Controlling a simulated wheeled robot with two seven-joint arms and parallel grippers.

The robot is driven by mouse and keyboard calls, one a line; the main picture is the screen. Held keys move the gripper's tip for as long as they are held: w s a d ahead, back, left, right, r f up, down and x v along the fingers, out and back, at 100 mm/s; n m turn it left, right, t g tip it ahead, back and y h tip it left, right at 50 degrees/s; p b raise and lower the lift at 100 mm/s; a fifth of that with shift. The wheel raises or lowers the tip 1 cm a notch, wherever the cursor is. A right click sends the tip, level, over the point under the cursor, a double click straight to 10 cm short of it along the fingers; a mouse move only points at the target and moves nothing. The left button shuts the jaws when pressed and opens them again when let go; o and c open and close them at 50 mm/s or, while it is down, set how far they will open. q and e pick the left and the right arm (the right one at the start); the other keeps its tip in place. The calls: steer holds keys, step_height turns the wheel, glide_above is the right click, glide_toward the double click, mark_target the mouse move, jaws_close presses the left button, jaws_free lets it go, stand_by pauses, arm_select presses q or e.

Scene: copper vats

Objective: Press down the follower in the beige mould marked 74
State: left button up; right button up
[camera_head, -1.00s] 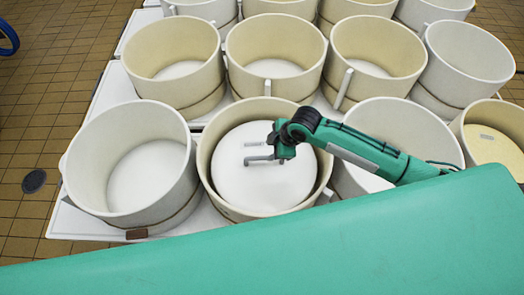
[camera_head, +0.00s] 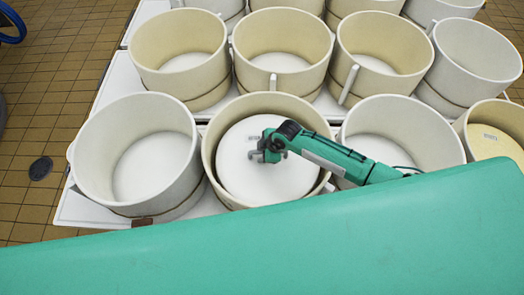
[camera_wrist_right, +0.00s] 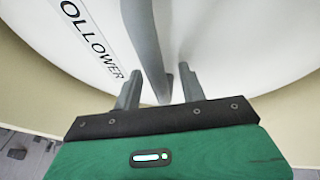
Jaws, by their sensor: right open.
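The beige mould (camera_head: 268,103) stands in the front row in the head view. The number 74 cannot be read. Inside it lies the white round follower (camera_head: 243,182), below the rim. In the right wrist view the follower (camera_wrist_right: 45,42) shows black lettering, "OLLOWER", and a grey bar handle (camera_wrist_right: 148,45). My right gripper (camera_head: 262,155) reaches in over the follower from the right. In the right wrist view its two fingers (camera_wrist_right: 160,78) are open, with the grey bar between them. Whether they touch it, I cannot tell. My left gripper is out of view.
An empty pale mould (camera_head: 150,165) stands to the left and another (camera_head: 410,130) to the right. Several beige moulds stand behind, close together. A mould at far right holds a yellowish disc (camera_head: 492,145). A blue hoop (camera_head: 12,25) is at upper left.

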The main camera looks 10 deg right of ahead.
jaws_close()
stand_by(1.5)
steer(key=shift+f, duration=0.1)
stand_by(0.3)
steer(key=shift+s+f, duration=0.2)
steer(key=shift+s, duration=0.05)
stand_by(1.0)
steer(key=shift+r, duration=0.1)
stand_by(0.4)
jaws_free()
steer(key=shift+w, duration=0.1)
steer(key=shift+r, duration=0.15)
